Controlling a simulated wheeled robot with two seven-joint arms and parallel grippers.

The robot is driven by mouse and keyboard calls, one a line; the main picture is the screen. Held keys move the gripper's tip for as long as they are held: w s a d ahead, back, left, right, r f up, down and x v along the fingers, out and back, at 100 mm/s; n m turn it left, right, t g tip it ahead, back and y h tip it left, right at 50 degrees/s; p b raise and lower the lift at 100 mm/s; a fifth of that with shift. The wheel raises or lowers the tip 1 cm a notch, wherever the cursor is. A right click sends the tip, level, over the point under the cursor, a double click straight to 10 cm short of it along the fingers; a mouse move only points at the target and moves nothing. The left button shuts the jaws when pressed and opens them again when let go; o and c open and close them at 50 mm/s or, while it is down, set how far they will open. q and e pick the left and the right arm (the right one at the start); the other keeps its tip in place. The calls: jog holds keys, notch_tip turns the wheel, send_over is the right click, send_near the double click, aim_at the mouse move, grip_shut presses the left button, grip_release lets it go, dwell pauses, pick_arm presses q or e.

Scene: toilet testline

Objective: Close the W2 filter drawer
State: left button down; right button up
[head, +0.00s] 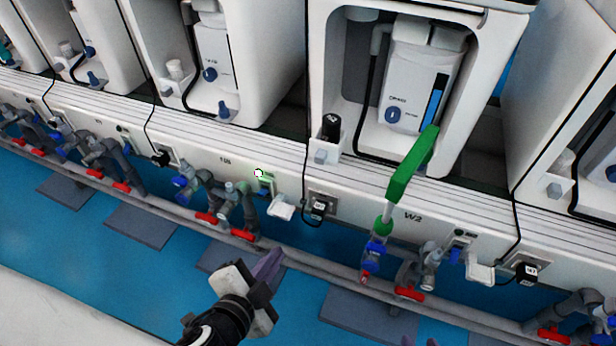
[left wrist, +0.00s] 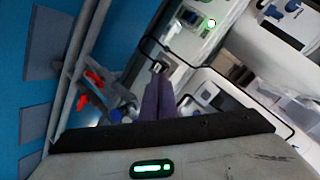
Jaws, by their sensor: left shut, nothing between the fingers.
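The W2 label (head: 413,217) is on the white lower panel at right of centre in the head view. A small white drawer-like piece (head: 480,273) sticks out of that panel right of the label; I cannot tell for sure that it is the filter drawer. My left gripper (head: 270,262) is shut and empty, low in the head view, left of the W2 section and apart from the panel. Its closed purple fingers also show in the left wrist view (left wrist: 159,76). Purple tips of my right gripper (head: 422,342) barely show at the bottom edge; most of it is hidden.
A green bar (head: 412,168) stands slanted in front of the W2 bay, above a green knob. A grey pipe with red-handled valves (head: 409,293) runs along the panel's foot. A similar white piece (head: 281,208) sticks out further left. Blue floor lies in front.

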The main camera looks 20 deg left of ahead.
pick_arm(q)
jog(key=w+d+r+m+t+b, duration=0.25)
jog(key=w+r+m+t, duration=0.2)
jog(key=r+m, duration=0.35)
jog(key=p, duration=0.1)
send_near(320, 161)
jog(key=shift+t, duration=0.45)
jog(key=w, duration=0.6)
jog(key=shift+w+f, duration=0.25)
jog(key=shift+f, duration=0.15)
